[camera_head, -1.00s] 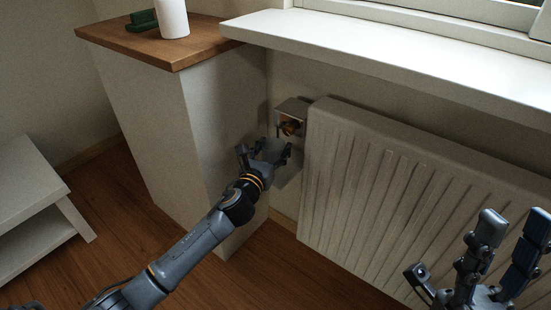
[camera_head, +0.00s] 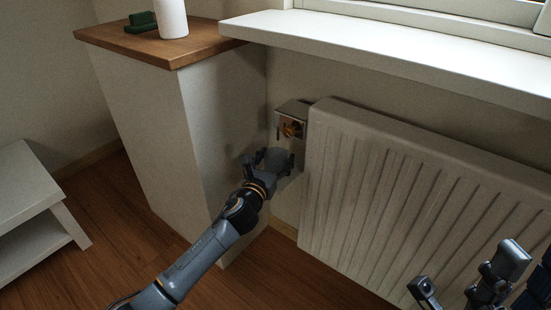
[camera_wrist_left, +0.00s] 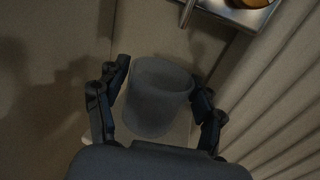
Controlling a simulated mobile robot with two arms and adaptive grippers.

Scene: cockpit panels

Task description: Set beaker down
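The beaker (camera_wrist_left: 157,95) is a grey, see-through cup. In the left wrist view it sits between the two dark fingers of my left gripper (camera_wrist_left: 160,88), which close in on both its sides. My right gripper (camera_head: 465,285) is at the lower right, fingers apart and empty, partly cut off by the frame.
A white ribbed radiator (camera_head: 400,205) stands just right of my left gripper, under the white windowsill (camera_head: 400,48). A pale pillar with a wooden top (camera_head: 130,43) is on the left. Wooden floor (camera_head: 120,225) is open in front.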

